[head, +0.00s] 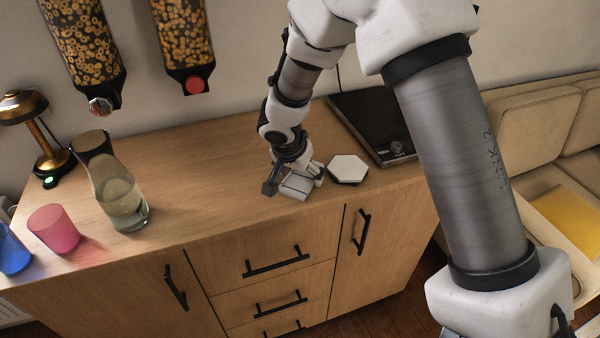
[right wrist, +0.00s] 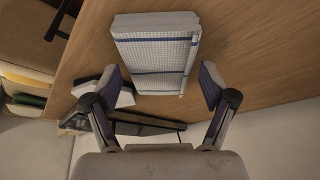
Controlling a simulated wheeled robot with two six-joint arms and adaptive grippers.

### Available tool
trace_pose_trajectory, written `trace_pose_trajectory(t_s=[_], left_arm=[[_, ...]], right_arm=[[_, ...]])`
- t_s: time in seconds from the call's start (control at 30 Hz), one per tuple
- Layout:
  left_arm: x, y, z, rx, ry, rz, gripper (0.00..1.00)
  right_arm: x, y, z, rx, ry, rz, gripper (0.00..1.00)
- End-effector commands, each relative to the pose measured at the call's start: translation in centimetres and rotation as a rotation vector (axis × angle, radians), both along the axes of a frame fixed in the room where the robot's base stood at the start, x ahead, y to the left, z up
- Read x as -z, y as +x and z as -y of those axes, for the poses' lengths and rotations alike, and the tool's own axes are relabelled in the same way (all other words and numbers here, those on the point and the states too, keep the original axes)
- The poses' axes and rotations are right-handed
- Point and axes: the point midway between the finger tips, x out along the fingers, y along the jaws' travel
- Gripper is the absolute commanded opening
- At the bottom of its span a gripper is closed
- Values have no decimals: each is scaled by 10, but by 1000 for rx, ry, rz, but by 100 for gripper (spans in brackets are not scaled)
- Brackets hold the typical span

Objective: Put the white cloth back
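The white cloth (head: 297,188) is folded into a flat block and lies on the wooden counter near its front edge. In the right wrist view the cloth (right wrist: 155,55) shows a fine grid weave and blue stripes. My right gripper (head: 294,181) points down over the cloth. In the right wrist view my right gripper (right wrist: 161,84) is open, with one finger towards each side of the cloth's near end and gaps between. The head view does not show clearly whether the fingers touch it. My left gripper is not in view.
A white hexagonal piece (head: 348,169) lies just right of the cloth. A black hob (head: 372,125) is behind it. A glass carafe (head: 120,195), a pink cup (head: 54,228), a blue cup (head: 13,250) and a lamp (head: 42,140) stand left. Counter between carafe and gripper is clear.

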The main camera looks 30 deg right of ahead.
Motion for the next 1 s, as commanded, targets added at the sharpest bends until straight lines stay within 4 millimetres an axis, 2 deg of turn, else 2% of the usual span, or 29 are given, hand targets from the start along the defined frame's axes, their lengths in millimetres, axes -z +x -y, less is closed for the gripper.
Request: trace_pose_trajectory(t_s=[0.3,0.47,0.8,1.0], left_arm=[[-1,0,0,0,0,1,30],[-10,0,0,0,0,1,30],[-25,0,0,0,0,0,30],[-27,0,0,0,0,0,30]], right_arm=[[-1,0,0,0,0,0,95],[-12,0,-2,-1,-1,1,95],[-91,-17,-30,0,-3,5,95],[-114,-23,-39,0,0,1,95]])
